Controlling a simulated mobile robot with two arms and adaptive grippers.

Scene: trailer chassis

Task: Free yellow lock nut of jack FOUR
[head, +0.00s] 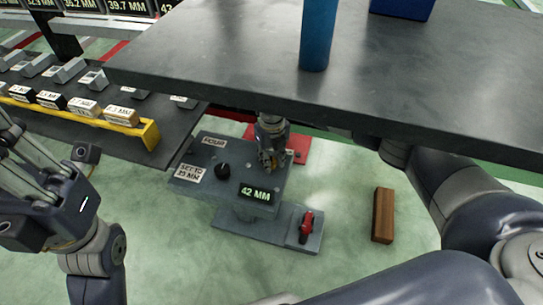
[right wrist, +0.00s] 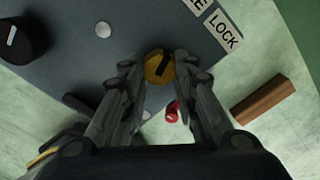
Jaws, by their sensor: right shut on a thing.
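My right gripper (right wrist: 160,72) is shut on the nut, one finger at each side. In the head view this gripper (head: 270,160) comes down onto the plate's right part and hides most of the nut. My left gripper (head: 30,170) is at the left edge, away from the jack; its fingertips are not clear.
A dark table (head: 420,75) overhangs the jack, bearing a blue cylinder (head: 317,35). A rack with labelled blocks and a yellow rail (head: 120,124) is at left. A red handle (head: 307,222) is on the jack's base. A brown block (head: 383,215) lies on the floor at right.

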